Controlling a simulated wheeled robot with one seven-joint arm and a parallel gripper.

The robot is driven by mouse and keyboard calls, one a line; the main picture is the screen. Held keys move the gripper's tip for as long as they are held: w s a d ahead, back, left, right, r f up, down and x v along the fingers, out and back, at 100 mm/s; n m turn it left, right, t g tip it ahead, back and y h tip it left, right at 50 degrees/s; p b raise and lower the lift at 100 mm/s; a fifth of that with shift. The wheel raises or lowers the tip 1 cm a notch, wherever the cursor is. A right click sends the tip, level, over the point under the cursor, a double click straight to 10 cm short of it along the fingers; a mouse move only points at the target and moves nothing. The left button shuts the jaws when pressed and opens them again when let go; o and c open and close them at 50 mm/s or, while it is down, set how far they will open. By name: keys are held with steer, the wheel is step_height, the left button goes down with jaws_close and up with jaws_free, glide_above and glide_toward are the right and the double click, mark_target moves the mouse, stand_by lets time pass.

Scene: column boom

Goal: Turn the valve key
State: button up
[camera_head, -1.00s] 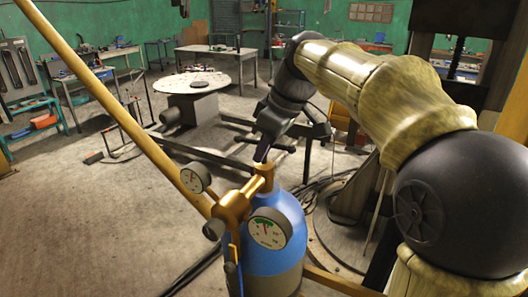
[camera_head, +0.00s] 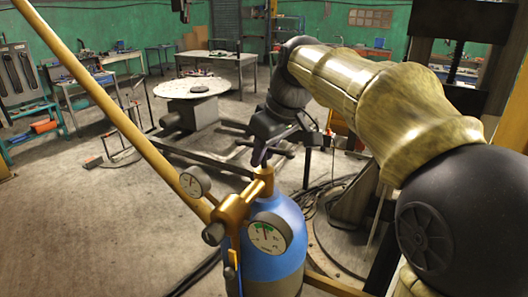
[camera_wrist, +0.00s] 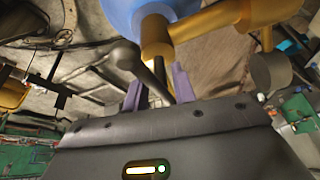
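The blue cylinder (camera_head: 278,240) stands at the bottom centre of the head view, with a brass valve (camera_head: 240,205) on top. The grey valve key (camera_wrist: 125,57) shows in the wrist view as a bar with a rounded end, beside the brass valve (camera_wrist: 156,38). Its lower end runs between my two purple fingers. My gripper (camera_wrist: 160,88) is open, its fingers apart on either side of the key, with no clear contact. In the head view my gripper (camera_head: 259,157) points down just above the valve, and hides most of the key.
Two gauges sit on the valve, one in front (camera_head: 269,233) and one at the left (camera_head: 195,181). A long yellow bar (camera_head: 110,105) crosses the left side. A round table (camera_head: 190,87) stands behind. Open floor (camera_head: 90,220) lies at the left.

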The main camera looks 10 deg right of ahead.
steer(key=shift+o, duration=0.6)
steer(key=p+v, duration=0.1)
steer(key=v, duration=1.6)
steer(key=shift+r, duration=0.25)
steer(key=shift+r, duration=0.1)
